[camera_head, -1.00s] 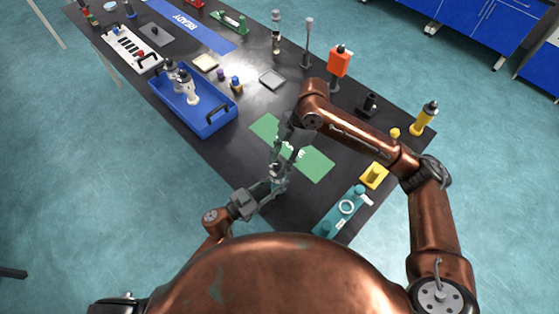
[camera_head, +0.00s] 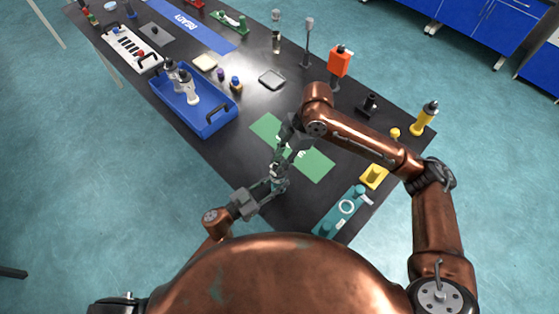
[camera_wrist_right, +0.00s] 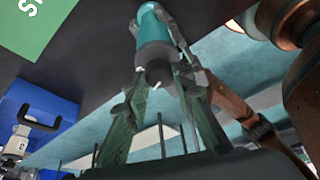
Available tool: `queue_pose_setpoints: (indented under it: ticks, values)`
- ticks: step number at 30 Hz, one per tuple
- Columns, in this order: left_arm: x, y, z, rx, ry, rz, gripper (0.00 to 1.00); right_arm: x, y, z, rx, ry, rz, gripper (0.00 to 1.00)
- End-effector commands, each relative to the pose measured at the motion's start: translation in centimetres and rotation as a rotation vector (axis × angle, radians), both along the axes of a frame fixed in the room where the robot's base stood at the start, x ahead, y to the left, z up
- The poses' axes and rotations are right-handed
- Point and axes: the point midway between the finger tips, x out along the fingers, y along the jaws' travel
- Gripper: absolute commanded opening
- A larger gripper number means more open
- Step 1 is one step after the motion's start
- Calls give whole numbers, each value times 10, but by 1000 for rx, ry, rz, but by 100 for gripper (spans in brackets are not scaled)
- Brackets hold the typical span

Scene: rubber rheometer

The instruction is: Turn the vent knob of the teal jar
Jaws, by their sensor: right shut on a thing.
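The teal jar (camera_wrist_right: 152,27) is held in the air between my two grippers. In the head view only a small bit of the jar (camera_head: 275,171) shows between the fingers. My left gripper (camera_head: 274,184) is closed around the jar's body from the left, with dark fingers on both sides of it in the wrist view. In the head view my right gripper (camera_head: 278,167) comes down from above, meeting the left one.
The black table (camera_head: 222,155) lies below, with a green mat (camera_head: 318,165) under the right arm. A blue bin (camera_head: 210,128) with bottles stands to the left. A teal holder (camera_head: 330,221) and yellow block (camera_head: 374,176) are at the right near edge.

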Motion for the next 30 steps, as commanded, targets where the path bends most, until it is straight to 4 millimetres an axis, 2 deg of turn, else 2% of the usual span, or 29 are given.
queue_pose_setpoints:
  ticks: [15, 30]
  values:
    - [-1, 0, -1, 1, 1, -1, 0, -1, -1, 0, 1, -4, -320, 0]
    - [0, 0, -1, 1, 1, 0, 0, -2, -1, 0, 2, -3, -384, 0]
